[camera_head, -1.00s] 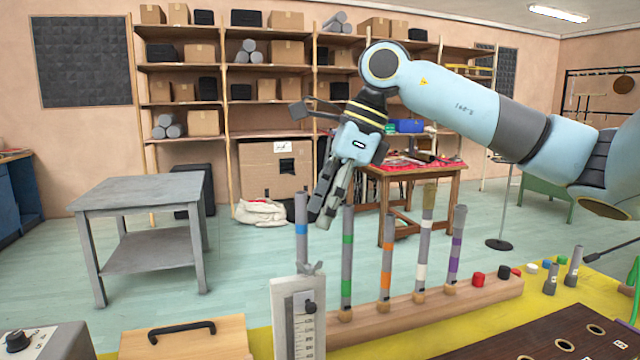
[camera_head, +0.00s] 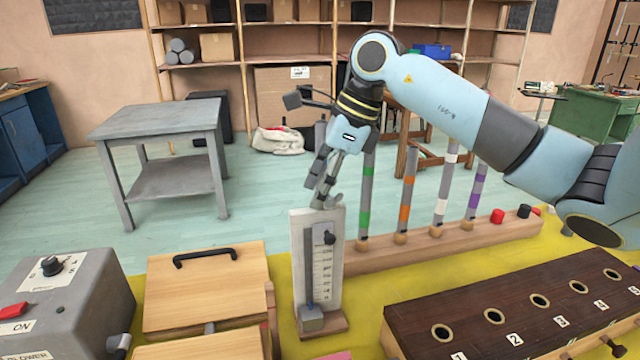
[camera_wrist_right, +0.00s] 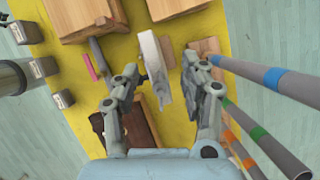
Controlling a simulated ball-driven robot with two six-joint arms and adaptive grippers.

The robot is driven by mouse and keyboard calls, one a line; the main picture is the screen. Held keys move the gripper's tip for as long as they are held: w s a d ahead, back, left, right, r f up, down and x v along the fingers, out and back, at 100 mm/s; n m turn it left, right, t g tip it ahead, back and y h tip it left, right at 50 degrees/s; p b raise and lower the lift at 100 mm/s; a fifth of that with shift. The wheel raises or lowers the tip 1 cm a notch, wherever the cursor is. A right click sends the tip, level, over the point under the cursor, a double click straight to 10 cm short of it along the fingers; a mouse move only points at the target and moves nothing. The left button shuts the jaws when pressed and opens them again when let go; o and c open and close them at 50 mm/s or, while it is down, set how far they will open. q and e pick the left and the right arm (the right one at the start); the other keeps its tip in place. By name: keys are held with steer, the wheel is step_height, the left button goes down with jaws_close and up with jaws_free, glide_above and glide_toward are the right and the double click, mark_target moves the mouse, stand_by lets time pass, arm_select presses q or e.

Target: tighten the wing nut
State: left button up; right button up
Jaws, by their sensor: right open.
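The grey wing nut (camera_head: 334,201) is at the top of the white upright gauge board (camera_head: 299,250), partly hidden by the fingers of my right gripper (camera_head: 322,196). My right gripper points down, its fingers just above the board's top edge. In the right wrist view the gripper (camera_wrist_right: 160,68) is open, with the edge of the white board (camera_wrist_right: 151,55) between its fingers. A grey part there looks like the wing nut (camera_wrist_right: 162,88); I cannot tell whether a finger touches it. My left gripper is not in view.
Behind the board, a wooden rail (camera_head: 455,238) holds several upright tubes with coloured bands, close to my right arm. A wooden box (camera_head: 205,292) and a grey control box (camera_head: 60,305) stand left. A dark board with numbered holes (camera_head: 455,312) lies at front right.

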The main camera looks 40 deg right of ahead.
steer(key=shift+f, duration=0.15)
jaws_close()
stand_by(0.4)
steer(key=m, duration=0.2)
steer(key=m+h, duration=0.1)
steer(key=m, duration=0.1)
steer(key=shift+w+d+f+t, duration=0.1)
steer(key=shift+d+f+t, duration=0.1)
steer(key=shift+t, duration=0.2)
steer(key=shift+d+m+h, duration=0.1)
steer(key=shift+m+h, duration=0.4)
steer(key=shift+m, duration=0.6)
steer(key=shift+d+m+t+h, duration=0.2)
steer(key=shift+m+t+h, duration=0.1)
steer(key=shift+m, duration=0.6)
